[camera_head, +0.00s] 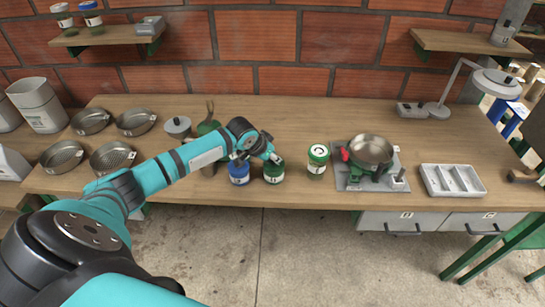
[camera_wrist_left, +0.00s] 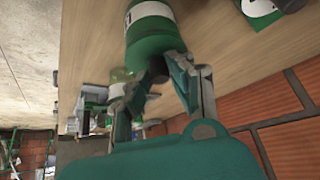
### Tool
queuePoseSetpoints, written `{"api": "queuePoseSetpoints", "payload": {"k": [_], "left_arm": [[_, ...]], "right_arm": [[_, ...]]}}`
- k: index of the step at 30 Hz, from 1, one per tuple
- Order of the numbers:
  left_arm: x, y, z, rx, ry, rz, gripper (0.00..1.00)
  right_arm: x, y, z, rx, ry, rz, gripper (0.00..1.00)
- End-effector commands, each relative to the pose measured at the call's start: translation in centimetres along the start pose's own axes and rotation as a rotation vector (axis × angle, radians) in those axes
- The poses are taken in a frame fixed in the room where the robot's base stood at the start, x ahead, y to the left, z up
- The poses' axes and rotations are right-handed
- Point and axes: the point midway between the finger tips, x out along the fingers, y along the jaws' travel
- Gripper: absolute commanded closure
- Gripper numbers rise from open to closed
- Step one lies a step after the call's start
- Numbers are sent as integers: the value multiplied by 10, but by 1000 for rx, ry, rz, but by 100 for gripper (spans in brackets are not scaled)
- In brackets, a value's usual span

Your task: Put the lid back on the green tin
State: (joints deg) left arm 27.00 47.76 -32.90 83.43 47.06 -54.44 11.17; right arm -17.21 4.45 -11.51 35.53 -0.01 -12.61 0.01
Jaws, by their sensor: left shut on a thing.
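The green tin (camera_head: 274,174) stands near the front edge of the table, just right of a blue tin (camera_head: 239,173). My left gripper (camera_head: 270,157) is right above the green tin. In the left wrist view the green tin (camera_wrist_left: 150,30) with its white label shows just beyond the fingers. My left gripper (camera_wrist_left: 157,88) is shut on the dark knob (camera_wrist_left: 158,69) of the lid. The lid is at the tin's top; whether it sits fully on the rim I cannot tell. My right gripper is not in view.
Several round metal pans (camera_head: 113,157) lie at the left. The table's back middle is clear.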

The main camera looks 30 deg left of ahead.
Motion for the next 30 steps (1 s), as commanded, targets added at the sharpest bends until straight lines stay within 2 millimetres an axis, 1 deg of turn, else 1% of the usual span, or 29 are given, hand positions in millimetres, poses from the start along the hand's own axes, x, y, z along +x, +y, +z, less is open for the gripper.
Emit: {"api": "queuePoseSetpoints", "payload": {"k": [17,29,30], "left_arm": [[-1,0,-1,0,0,0,99],[0,0,0,0,1,0,99],[0,0,0,0,1,0,78]], "right_arm": [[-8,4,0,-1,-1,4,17],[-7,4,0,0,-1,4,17],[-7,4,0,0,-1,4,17]]}}
